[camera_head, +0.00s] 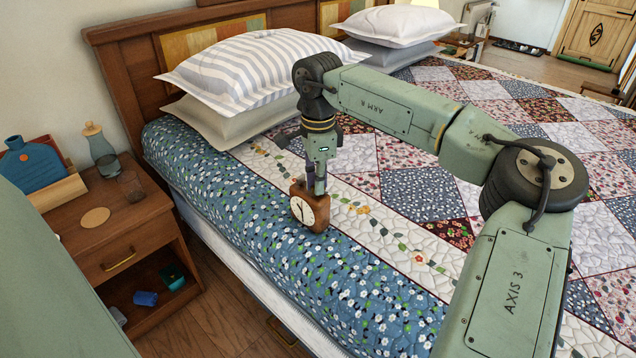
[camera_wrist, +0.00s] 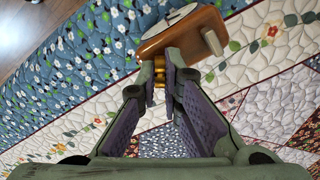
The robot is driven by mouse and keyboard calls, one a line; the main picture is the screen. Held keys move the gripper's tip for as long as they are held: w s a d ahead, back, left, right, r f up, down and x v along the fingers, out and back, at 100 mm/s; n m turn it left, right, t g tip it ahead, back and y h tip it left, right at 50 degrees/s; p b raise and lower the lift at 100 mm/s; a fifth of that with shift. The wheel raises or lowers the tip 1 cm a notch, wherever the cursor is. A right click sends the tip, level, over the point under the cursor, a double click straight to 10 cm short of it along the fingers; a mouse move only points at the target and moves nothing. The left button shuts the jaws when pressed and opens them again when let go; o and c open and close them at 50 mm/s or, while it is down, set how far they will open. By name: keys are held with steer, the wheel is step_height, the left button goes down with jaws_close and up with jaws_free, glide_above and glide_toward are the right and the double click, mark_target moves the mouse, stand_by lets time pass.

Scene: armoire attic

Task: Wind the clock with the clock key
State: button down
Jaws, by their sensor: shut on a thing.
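The clock (camera_head: 312,207) is a small wooden block with a round white face and dark hands, standing on the bed's blue floral border. It also shows at the top of the wrist view (camera_wrist: 182,38). My gripper (camera_head: 317,188) points down at the clock's top, at its back right side. In the wrist view my gripper (camera_wrist: 168,72) is shut on a small brass piece, which looks like the clock key (camera_wrist: 159,74). The key is mostly hidden between the fingers. It lies right against the clock's wooden body; I cannot tell whether it is seated in it.
The patchwork quilt (camera_head: 415,155) gives a soft, mostly clear surface around the clock. Pillows (camera_head: 245,75) lie at the headboard. A wooden nightstand (camera_head: 130,215) at the left holds a blue bottle, a lamp-like glass vessel and a coaster. The bed's edge is close left of the clock.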

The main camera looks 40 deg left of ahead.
steer(key=m+b, duration=0.1)
steer(key=m, duration=0.5)
steer(key=shift+m, duration=0.3)
steer(key=m+b, duration=0.1)
steer(key=m, duration=0.4)
steer(key=shift+m, duration=0.4)
steer(key=c, duration=1.7)
jaws_free()
step_height(320, 180, up, 12)
steer(key=shift+r, duration=0.1)
steer(key=shift+s, duration=0.1)
